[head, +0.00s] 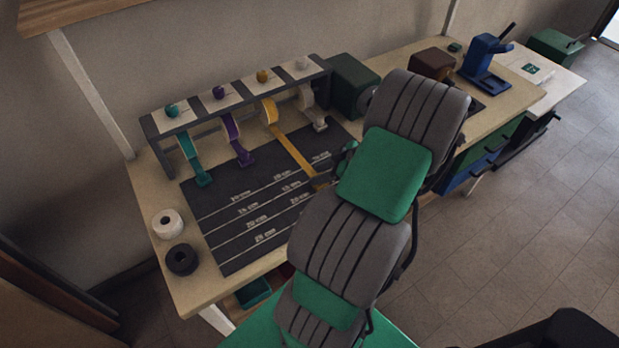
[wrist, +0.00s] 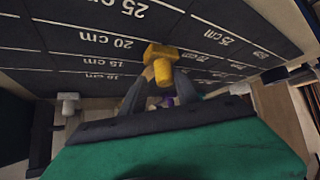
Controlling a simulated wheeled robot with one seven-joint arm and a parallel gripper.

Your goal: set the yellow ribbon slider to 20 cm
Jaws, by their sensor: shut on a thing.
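The yellow ribbon (head: 290,148) runs out from under the yellow spool (head: 263,76) across the dark mat (head: 225,218). The yellow slider (wrist: 160,60) is at the ribbon's end, and in the wrist view its head appears near the height of the left 20 cm label (wrist: 105,40). I cannot tell exactly which line its edge meets. My gripper (wrist: 160,92) is shut on the slider, with a finger on each side of it. In the head view my arm hides most of the gripper and part of the mat's right side.
Teal (head: 203,179), purple (head: 245,157) and white (head: 320,125) sliders sit near the rack (head: 172,152). A white roll (head: 167,223) and a black roll (head: 182,260) stand at the table's left. A dark green box (head: 350,84) stands right of the rack. The mat's front left is clear.

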